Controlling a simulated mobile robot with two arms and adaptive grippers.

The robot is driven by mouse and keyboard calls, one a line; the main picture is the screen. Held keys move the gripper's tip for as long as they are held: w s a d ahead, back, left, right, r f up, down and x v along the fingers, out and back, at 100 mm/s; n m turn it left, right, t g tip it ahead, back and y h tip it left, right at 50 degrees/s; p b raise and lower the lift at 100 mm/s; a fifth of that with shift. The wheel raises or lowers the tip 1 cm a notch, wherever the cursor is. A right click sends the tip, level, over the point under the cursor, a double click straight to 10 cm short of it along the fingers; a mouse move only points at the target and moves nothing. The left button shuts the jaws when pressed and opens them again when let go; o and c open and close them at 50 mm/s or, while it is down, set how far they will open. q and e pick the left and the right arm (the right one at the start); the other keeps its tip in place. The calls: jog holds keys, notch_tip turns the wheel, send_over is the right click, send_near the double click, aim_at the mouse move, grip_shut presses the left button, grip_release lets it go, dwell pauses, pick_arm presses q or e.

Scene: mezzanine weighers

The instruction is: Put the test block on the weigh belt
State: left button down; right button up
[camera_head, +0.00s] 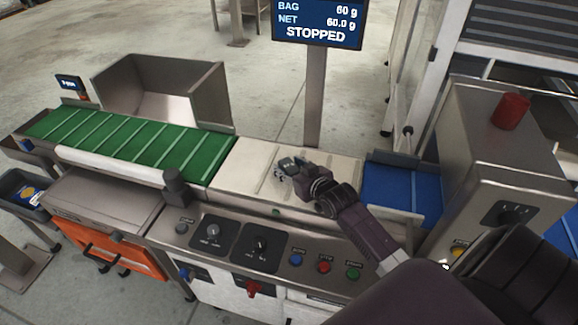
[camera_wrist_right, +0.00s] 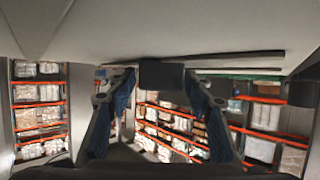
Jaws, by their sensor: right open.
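The weigh belt (camera_head: 245,163) is the cream-coloured section in the middle of the line, between a green belt and a blue belt. My right gripper (camera_head: 283,170) is low over its middle. In the right wrist view, my right gripper (camera_wrist_right: 160,100) is open, its two blue-padded fingers spread apart. A small dark block (camera_wrist_right: 161,76), which looks like the test block, shows between the fingertips against the pale belt surface (camera_wrist_right: 170,30). It appears to rest on the belt. In the head view the gripper largely hides it. My left gripper is not in view.
The green cleated belt (camera_head: 130,140) is at left, the blue belt (camera_head: 395,188) at right. A control panel (camera_head: 258,246) is in front. A steel cabinet (camera_head: 500,150) blocks the right.

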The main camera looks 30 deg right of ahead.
jog(key=shift+r, duration=0.15)
jog(key=v, duration=1.2)
